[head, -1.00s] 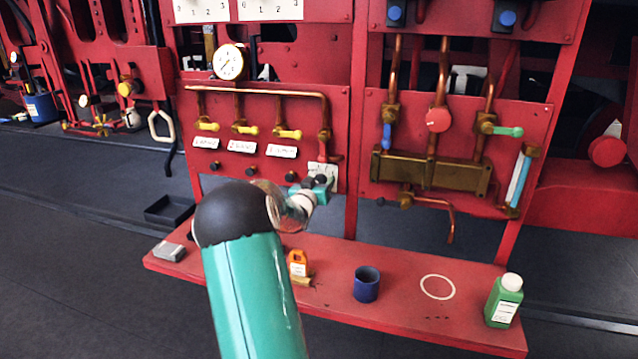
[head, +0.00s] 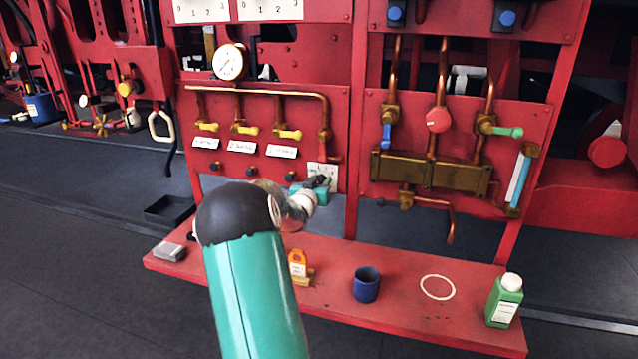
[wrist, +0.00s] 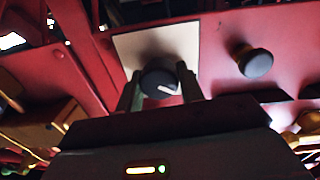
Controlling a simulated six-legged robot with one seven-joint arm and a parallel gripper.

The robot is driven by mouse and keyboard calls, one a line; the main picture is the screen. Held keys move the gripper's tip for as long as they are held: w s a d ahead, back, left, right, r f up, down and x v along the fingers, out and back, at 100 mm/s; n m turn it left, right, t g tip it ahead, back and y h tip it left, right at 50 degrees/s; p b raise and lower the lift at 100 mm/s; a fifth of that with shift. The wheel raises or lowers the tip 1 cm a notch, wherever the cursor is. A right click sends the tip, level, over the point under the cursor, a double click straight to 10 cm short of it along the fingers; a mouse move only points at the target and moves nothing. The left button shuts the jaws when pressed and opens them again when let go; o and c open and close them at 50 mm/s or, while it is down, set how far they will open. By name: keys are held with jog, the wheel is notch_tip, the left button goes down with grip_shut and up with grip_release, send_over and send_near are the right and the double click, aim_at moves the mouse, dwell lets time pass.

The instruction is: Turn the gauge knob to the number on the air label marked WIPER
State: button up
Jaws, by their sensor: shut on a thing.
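The gauge knob (wrist: 160,80) is a dark round knob with a white pointer mark, in front of a pale plate (wrist: 158,45) in the wrist view. My gripper (wrist: 160,88) has its two fingers on either side of the knob, shut on it. In the head view my gripper (head: 320,182) is at the pale plate (head: 328,170), low on the left red panel, and hides most of the knob. The air labels, a left one (head: 205,142), a middle one (head: 242,146) and a right one (head: 281,151), hang below yellow-handled valves; their writing is too small to read.
Several black knobs line the panel, one close beside the plate (wrist: 255,61). Below, the red shelf (head: 400,318) carries an orange padlock-like item (head: 298,264), a blue cup (head: 366,285) and a green bottle (head: 504,302). A white gauge (head: 229,62) is above.

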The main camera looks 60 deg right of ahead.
jog(key=m, duration=0.6)
jog(key=shift+s+m, duration=0.1)
jog(key=shift+m, duration=0.2)
jog(key=m, duration=0.3)
jog(key=shift+m, duration=0.4)
jog(key=m, duration=0.3)
jog(key=shift+f, duration=0.1)
jog(key=m, duration=0.4)
jog(key=shift+m+t, duration=0.3)
jog(key=shift+m, duration=2.2)
jog(key=o, duration=1)
